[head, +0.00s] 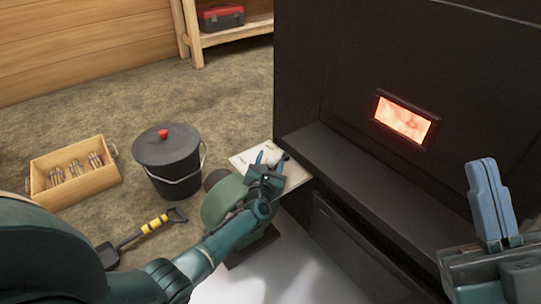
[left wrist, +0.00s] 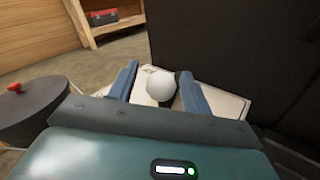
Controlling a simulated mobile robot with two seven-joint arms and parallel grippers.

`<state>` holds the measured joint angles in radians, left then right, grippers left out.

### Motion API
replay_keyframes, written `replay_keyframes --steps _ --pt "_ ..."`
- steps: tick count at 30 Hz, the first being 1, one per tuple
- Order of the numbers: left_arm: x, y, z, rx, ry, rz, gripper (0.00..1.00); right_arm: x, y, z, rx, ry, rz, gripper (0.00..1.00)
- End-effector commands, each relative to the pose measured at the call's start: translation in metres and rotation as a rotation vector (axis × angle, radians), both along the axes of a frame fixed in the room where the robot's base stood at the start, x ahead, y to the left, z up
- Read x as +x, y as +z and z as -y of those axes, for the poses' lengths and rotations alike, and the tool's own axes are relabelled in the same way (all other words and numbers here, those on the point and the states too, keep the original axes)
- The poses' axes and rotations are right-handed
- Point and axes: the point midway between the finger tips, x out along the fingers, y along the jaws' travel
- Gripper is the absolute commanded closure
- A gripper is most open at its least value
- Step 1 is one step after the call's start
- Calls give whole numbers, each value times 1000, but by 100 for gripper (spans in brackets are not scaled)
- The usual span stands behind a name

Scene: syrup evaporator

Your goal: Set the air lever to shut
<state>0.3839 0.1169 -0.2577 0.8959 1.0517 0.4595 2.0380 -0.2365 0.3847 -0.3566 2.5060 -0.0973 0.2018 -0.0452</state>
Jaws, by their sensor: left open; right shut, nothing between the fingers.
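The air lever shows as a round white knob (left wrist: 161,86) in the left wrist view, in front of a pale plate (left wrist: 226,101). In the head view the pale plate (head: 243,160) lies beside the black firebox, partly hidden by my left gripper (head: 270,160). My left gripper (left wrist: 159,74) is open, with one blue finger on each side of the knob. I cannot tell whether the fingers touch it. The lever's shaft is hidden, and I cannot read its setting. My right gripper (head: 487,190) is shut and empty, in front of the firebox at the right.
The black firebox (head: 345,75) has a glowing window (head: 404,121) and a protruding ledge. A green rounded housing (head: 222,205) stands close beside my left forearm. A lidded black bucket (head: 168,155), a wooden crate (head: 105,182) and a shovel (head: 150,227) are on the floor at left.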

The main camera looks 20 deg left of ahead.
Motion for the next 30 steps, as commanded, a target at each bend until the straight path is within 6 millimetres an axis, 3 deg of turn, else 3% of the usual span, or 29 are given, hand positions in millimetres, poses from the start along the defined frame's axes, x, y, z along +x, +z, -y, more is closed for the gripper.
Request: replay_keyframes --steps 2,15,21,30 --pt "0 12 0 -3 1 2 51 2 1 0 2 0 -37 100" --pt "0 87 1 -3 -2 0 51 1 -64 -6 50 -9 -549 100" --pt "0 98 1 -1 -2 0 51 -4 -78 -8 55 -11 -635 100" --pt "0 97 1 0 -2 0 54 -4 -81 -8 56 -12 -641 100"
